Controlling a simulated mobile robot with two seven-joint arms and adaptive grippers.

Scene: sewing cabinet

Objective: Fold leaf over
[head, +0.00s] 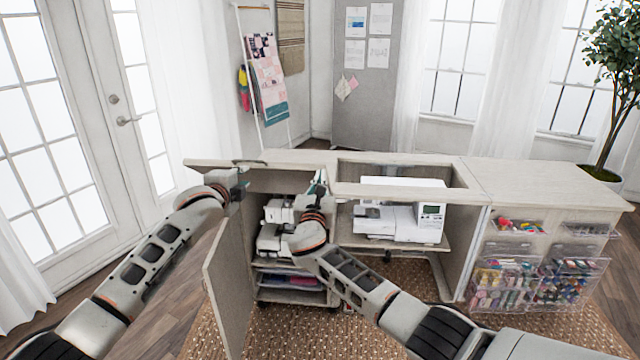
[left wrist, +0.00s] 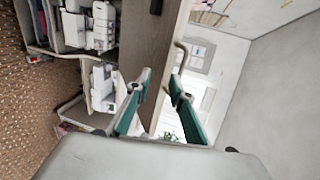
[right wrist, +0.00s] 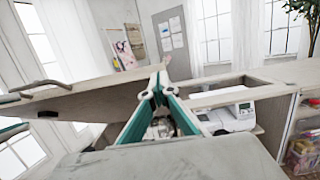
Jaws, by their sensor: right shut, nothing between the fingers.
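The pale wooden leaf (head: 208,163) spans the cabinet's top left and tilts slightly in the right wrist view (right wrist: 80,97). A curved metal handle (right wrist: 40,86) is on its upper side. My left gripper (head: 240,184) is at the leaf's front edge. In the left wrist view its green fingers (left wrist: 162,84) are apart, with the leaf's board (left wrist: 152,45) running between them; whether they touch it I cannot tell. My right gripper (head: 319,184) is shut and empty at the leaf's right end, by the cabinet opening; its fingertips meet in the right wrist view (right wrist: 154,82).
The cabinet top (head: 545,186) extends right. A white sewing machine (head: 405,222) stands on a shelf below the opening. Another machine (head: 272,240) stands in the left compartment. An open cabinet door (head: 228,285) hangs at the front left. Clear thread bins (head: 535,285) are at right.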

